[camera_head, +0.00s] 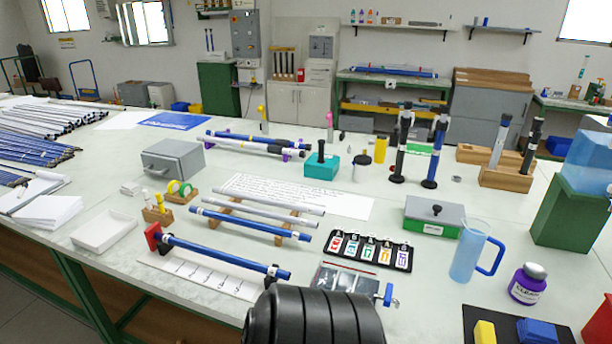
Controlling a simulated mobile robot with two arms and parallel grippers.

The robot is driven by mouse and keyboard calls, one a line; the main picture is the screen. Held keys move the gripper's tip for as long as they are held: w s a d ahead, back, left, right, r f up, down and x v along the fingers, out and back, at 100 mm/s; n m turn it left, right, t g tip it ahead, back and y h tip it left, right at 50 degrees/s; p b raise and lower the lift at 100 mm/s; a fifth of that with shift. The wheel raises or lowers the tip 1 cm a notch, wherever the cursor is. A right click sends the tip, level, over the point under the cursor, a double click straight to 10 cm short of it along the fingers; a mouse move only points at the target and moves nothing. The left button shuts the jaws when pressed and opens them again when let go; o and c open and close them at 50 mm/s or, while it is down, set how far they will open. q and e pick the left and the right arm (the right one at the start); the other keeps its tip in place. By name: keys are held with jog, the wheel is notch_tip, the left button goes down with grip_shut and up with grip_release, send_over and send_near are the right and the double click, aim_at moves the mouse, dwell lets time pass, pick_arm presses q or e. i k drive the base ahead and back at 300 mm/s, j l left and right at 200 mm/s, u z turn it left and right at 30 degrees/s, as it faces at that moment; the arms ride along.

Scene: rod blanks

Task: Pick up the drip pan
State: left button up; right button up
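A shallow white rectangular pan (104,231), which looks like the drip pan, lies flat on the table at the left. It appears empty, and its raised rim is in full view. Neither of my grippers shows in the head view, so I cannot see where they are or what they hold.
Papers (48,213) lie left of the pan. A black ribbed shape covers the bottom middle.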

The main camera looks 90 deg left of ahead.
aim_at(105, 231)
jog(key=u, duration=0.4)
jog(key=j+u, duration=0.1)
jog(key=u, duration=1.2)
jog(key=i+u, duration=0.1)
jog(key=u, duration=0.75)
jog(key=i+j, duration=0.05)
